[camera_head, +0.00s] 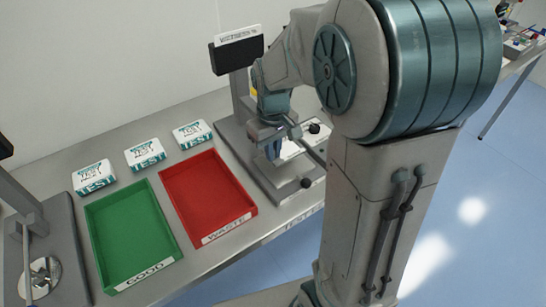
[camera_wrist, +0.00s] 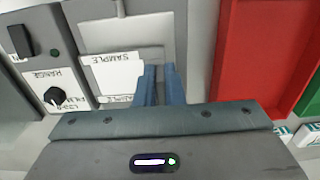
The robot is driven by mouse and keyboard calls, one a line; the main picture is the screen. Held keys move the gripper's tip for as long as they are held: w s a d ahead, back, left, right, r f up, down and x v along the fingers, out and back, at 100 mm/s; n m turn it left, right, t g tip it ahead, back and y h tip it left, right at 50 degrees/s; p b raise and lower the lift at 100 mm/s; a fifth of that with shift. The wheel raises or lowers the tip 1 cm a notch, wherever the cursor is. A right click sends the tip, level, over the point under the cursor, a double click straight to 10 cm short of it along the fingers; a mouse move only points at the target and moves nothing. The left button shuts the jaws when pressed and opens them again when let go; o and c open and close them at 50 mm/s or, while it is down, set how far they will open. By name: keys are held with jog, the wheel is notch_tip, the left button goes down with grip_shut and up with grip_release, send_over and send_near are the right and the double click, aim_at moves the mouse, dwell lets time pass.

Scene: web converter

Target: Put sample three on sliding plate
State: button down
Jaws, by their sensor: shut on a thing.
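My gripper (camera_head: 273,136) is low over the testing device at the back right of the table. In the wrist view my blue fingers (camera_wrist: 160,78) are close together, shut on a white piece marked SAMPLE (camera_wrist: 108,72) that reaches left from them. Its number cannot be read, and the grip itself is partly hidden. A white piece also hangs below the gripper in the head view. I cannot tell whether the held piece touches the plate.
A red WASTE tray (camera_head: 249,209) and a green GOOD tray (camera_head: 176,254) lie left of the device. Three white TEST packs (camera_head: 93,176) stand behind them. The device has black knobs (camera_head: 314,128) and an upright display (camera_head: 236,52). My arm covers the right side.

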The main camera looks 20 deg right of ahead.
jog(key=shift+f, duration=1.95)
jog(key=shift+f, duration=0.2)
jog(key=c, duration=1.5)
grip_release()
jog(key=shift+c, duration=0.2)
jog(key=shift+r, duration=0.1)
